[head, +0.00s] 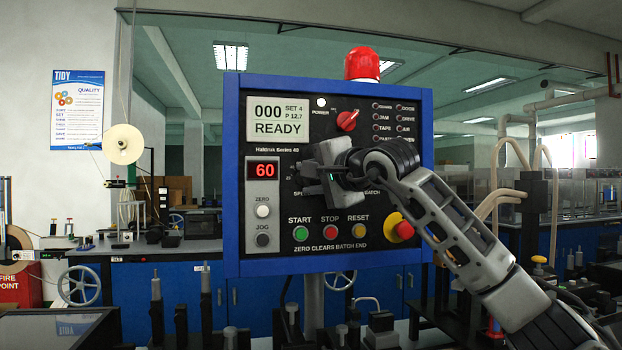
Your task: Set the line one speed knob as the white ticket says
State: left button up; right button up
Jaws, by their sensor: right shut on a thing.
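The control panel (231,190) has a blue frame and a dark face, headed "Haldrok Series 40". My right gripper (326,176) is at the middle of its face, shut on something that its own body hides. Part of a label starting "SPE" shows at its left and "BATCH" at its right, so the speed knob seems to be behind the gripper. Its pointer cannot be seen. A red readout (263,170) shows 60. The pale screen (278,119) reads 000, SET 4, P 12.7, READY. I cannot make out a white ticket. My left gripper is not in view.
Close around the gripper are the red power switch (347,121), the green start button (300,233), the red stop button (330,231), the yellow reset button (358,229) and a red emergency knob (404,230). A red beacon (362,65) tops the panel. Benches stand behind.

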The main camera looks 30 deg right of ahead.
jog(key=o, duration=1)
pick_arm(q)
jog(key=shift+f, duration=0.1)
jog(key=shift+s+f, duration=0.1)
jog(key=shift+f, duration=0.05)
pick_arm(e)
jog(key=shift+s, duration=0.15)
pick_arm(q)
jog(key=b, duration=0.3)
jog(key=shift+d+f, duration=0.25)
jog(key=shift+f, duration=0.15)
pick_arm(e)
jog(key=s, duration=0.5)
jog(key=s+d+r, duration=0.1)
jog(key=s, duration=0.4)
jog(key=s+d, duration=0.1)
jog(key=s, duration=0.4)
jog(key=shift+s+r, duration=0.3)
